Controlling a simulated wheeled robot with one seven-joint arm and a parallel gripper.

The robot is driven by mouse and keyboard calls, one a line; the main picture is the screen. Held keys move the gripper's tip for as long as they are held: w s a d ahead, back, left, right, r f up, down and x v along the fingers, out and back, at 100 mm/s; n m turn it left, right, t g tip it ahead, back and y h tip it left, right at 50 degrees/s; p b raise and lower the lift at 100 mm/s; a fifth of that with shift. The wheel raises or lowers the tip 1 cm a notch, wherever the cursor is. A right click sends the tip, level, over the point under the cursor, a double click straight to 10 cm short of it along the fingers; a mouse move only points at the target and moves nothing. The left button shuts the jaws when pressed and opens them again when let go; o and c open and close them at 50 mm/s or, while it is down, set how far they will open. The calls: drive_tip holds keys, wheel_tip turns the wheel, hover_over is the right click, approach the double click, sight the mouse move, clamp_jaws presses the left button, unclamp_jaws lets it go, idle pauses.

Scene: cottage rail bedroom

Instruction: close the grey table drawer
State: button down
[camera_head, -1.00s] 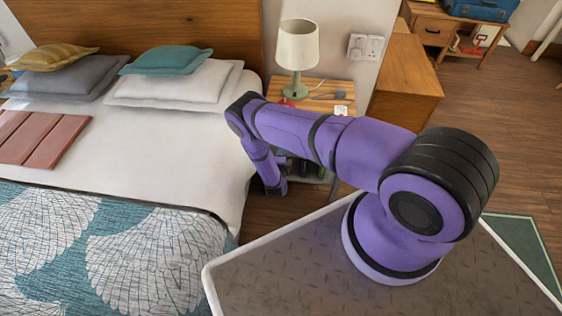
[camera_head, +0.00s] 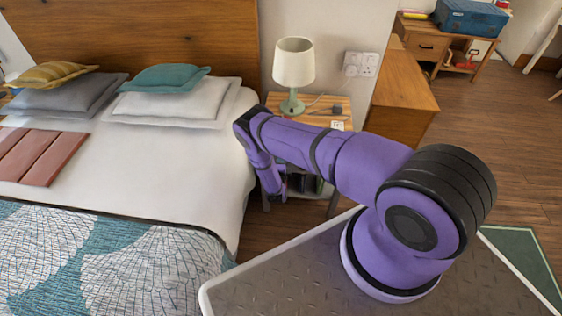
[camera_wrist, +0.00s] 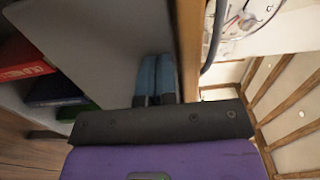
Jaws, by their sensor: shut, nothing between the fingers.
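The bedside table (camera_head: 318,118) has a wooden top and grey body, and stands right of the bed. In the head view my arm covers most of its front, so the drawer cannot be made out there. In the wrist view a plain grey panel (camera_wrist: 110,45), likely the drawer front, lies just beyond my fingers, beside the wooden top edge (camera_wrist: 187,50). My gripper (camera_wrist: 155,60) is shut and empty, its blue fingertips at or very near the panel. I cannot tell whether they touch it, or how far out the drawer is.
A lamp (camera_head: 293,70) stands on the table. Red and green books (camera_wrist: 25,60) lie on the shelf below. The bed (camera_head: 190,160) is close on the left and a wooden cabinet (camera_head: 402,90) on the right. Wooden floor is free beyond it.

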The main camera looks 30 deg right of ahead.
drive_tip(key=shift+w+d+r, duration=0.2)
drive_tip(key=shift+w, duration=0.3)
drive_tip(key=shift+w+d+r, duration=0.15)
drive_tip(key=shift+w, duration=0.3)
drive_tip(key=shift+w+r, duration=0.1)
drive_tip(key=shift+w, duration=0.05)
drive_tip(key=v, duration=1.5)
drive_tip(key=shift+d+f, duration=0.2)
drive_tip(key=shift+f, duration=0.25)
